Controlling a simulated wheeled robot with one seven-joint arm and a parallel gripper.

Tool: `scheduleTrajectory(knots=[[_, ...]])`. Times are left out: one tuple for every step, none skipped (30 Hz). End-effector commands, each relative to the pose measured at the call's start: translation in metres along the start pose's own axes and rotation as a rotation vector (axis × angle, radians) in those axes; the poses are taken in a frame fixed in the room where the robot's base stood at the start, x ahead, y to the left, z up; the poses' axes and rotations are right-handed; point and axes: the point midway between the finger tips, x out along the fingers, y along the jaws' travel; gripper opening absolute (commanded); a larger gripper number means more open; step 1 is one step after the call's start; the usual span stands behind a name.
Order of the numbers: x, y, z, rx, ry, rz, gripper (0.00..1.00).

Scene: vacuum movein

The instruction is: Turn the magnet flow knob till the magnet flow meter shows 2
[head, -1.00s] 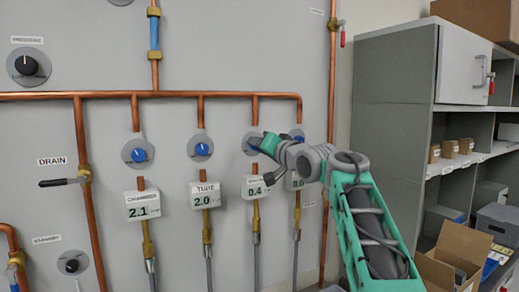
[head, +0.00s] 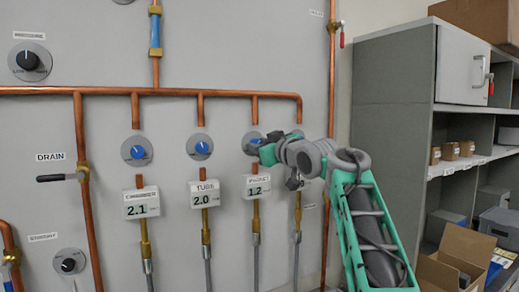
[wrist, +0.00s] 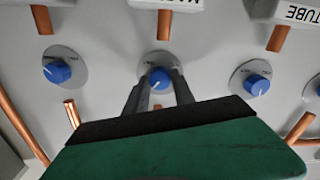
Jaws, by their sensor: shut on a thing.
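The magnet flow knob (wrist: 158,78) is a blue dial on a grey round plate, and it sits between my gripper's two fingers in the wrist view. In the head view the knob (head: 252,139) is partly covered by my gripper (head: 259,145). My gripper (wrist: 158,84) is shut on this knob. The magnet flow meter (head: 257,188) is the white box below it and reads 1.2. Its label is small and partly hard to read in the head view.
The chamber meter (head: 141,203) reads 2.1 and the tube meter (head: 204,194) reads 2.0. Their blue knobs (head: 137,151) (head: 200,147) sit close by on the left. My arm hides the fourth meter. A grey shelf (head: 393,130) stands at the right.

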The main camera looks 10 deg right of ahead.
Motion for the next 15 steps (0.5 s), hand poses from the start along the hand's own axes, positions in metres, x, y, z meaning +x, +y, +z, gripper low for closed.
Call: scheduleTrajectory(knots=[[0.0001,-0.0004,0.0012,-0.043,0.001,0.000,0.00],[0.0000,-0.0004,0.0011,-0.072,0.001,0.000,0.00],[0.0000,-0.0004,0.0011,-0.110,0.001,0.000,0.00],[0.0000,-0.0004,0.0010,-0.139,0.001,0.000,0.00],[0.0001,-0.0004,0.0012,-0.167,0.001,0.000,0.00],[0.0001,-0.0004,0.0014,-0.205,0.000,0.000,0.00],[0.0002,-0.0005,0.0014,-0.233,0.000,0.000,0.00],[0.0001,-0.0004,0.0012,-0.261,0.001,0.000,0.00],[0.0001,-0.0004,0.0009,-0.300,0.001,0.001,0.00],[0.0000,-0.0005,0.0009,-0.328,0.001,0.001,0.00],[0.0001,-0.0005,0.0010,-0.356,0.001,0.001,0.00],[0.0000,-0.0006,0.0009,-0.394,0.001,0.000,0.00],[0.0000,-0.0006,0.0008,-0.423,0.001,0.001,0.00],[-0.0001,-0.0006,0.0006,-0.452,0.001,0.001,0.00],[-0.0002,-0.0007,0.0006,-0.490,0.001,0.001,0.00]])
